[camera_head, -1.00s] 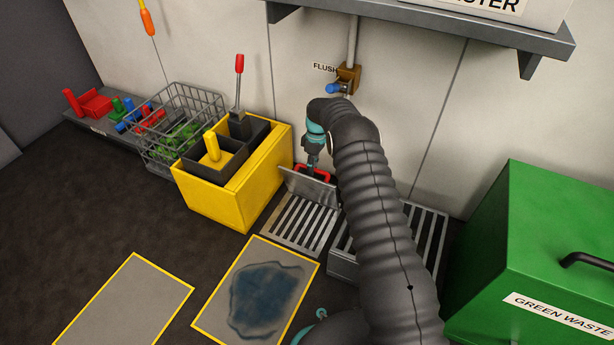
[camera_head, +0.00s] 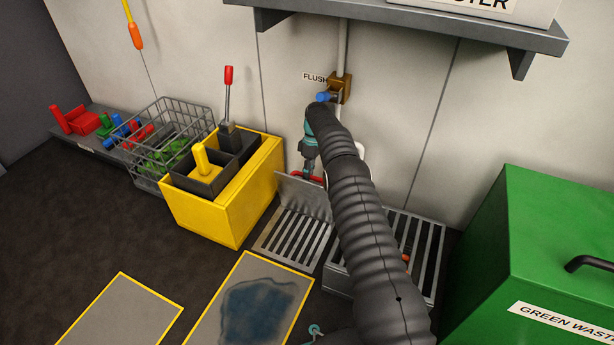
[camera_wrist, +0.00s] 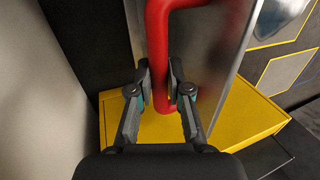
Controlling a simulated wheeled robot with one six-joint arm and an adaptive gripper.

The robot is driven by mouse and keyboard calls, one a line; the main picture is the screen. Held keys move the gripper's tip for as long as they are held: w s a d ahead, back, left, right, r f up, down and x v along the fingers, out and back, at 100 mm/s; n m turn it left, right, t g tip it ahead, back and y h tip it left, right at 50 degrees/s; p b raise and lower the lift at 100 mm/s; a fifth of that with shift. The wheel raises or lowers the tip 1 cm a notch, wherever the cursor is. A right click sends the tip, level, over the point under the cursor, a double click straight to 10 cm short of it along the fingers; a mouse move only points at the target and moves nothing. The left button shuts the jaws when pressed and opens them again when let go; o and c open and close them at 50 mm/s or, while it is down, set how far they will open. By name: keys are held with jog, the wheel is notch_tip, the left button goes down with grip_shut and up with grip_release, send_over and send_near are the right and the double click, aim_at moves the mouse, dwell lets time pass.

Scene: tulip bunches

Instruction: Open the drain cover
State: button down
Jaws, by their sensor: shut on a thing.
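The drain cover (camera_head: 303,197) is a grey metal plate standing steeply raised at the wall end of the slotted drain grate (camera_head: 292,235). Its red handle (camera_head: 299,176) is on the side facing the wall, and its top shows above the plate. My gripper (camera_head: 310,172) is at the handle, partly hidden by the plate and my arm. In the wrist view, my gripper (camera_wrist: 162,88) is shut on the red handle (camera_wrist: 158,45), one finger on each side of the bar. The drain cover (camera_wrist: 210,50) fills the middle behind it.
A yellow caddy (camera_head: 215,215) with tools stands just left of the drain. A second slotted grate (camera_head: 425,245) lies right, partly behind my arm. A green waste bin (camera_head: 540,230) is at the right. A blue valve lever (camera_head: 325,97) is on the wall pipe above.

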dwell(0.4)
jog(key=c, duration=1.1)
grip_release()
jog(key=shift+s, duration=0.1)
